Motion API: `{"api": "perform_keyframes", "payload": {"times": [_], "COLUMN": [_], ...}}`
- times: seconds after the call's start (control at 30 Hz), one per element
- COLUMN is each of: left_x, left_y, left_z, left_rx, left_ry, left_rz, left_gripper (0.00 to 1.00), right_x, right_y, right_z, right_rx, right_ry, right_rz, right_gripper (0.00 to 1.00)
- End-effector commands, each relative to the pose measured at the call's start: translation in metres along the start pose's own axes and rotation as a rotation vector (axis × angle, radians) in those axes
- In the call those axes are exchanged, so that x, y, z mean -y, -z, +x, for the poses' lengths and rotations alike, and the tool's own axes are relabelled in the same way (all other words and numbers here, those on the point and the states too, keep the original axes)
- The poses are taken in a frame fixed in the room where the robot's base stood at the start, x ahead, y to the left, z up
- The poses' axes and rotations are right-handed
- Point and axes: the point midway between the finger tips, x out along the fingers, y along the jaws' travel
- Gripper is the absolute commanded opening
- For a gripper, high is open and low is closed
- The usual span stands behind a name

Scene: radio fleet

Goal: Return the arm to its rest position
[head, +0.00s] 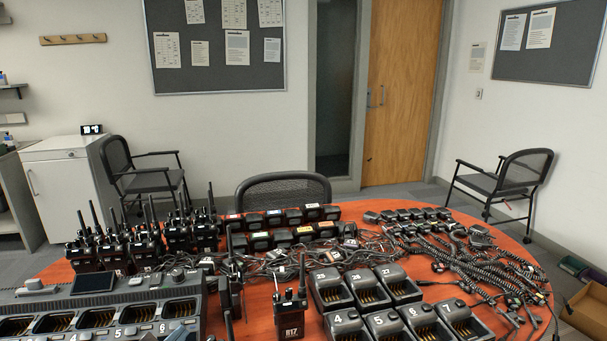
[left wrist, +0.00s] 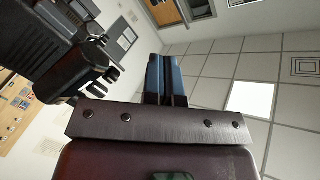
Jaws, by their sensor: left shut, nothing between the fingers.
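My left gripper (left wrist: 166,62) shows in the left wrist view. Its two blue fingers are together, with nothing between them, and they point up in the picture towards the wall and ceiling. The dark bar of the gripper lies across the middle of that view. My right gripper is in neither view.
The round red table (head: 537,262) holds a multi-slot charger (head: 103,312), single chargers (head: 397,285), an upright radio (head: 290,315), several more radios and coiled cables (head: 490,275). A chair (head: 283,189) stands behind it. A cardboard box (head: 590,315) is at the lower right.

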Motion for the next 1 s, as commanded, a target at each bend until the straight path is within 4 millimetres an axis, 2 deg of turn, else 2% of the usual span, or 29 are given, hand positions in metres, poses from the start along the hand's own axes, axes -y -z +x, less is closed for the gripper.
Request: {"api": "perform_keyframes", "payload": {"times": [0.03,0.2,0.4,0.6,0.7,0.8,1.0], "left_x": [-0.013,-0.053,-0.095,-0.13,-0.143,-0.149,-0.152], "left_y": [-0.012,-0.05,-0.077,-0.099,-0.104,-0.107,-0.11], "left_z": [-0.017,-0.07,-0.139,-0.206,-0.23,-0.244,-0.251], "left_rx": [0.062,0.242,0.395,0.541,0.591,0.62,0.634], "left_ry": [-0.006,-0.019,0.004,0.037,0.04,0.038,0.035], "left_rz": [-0.099,-0.352,-0.555,-0.659,-0.685,-0.693,-0.693], "left_gripper": [0.0,0.0,0.0,0.0,0.0,0.0,0.0], "right_x": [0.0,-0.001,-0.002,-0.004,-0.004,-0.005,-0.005], "right_y": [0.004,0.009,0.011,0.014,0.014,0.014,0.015], "right_z": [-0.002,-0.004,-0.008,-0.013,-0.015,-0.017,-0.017], "right_rx": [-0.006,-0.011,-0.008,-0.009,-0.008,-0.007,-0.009], "right_ry": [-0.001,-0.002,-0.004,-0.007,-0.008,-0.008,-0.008], "right_rz": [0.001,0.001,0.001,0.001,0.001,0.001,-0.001], "right_gripper": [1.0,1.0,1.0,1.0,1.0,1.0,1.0]}}
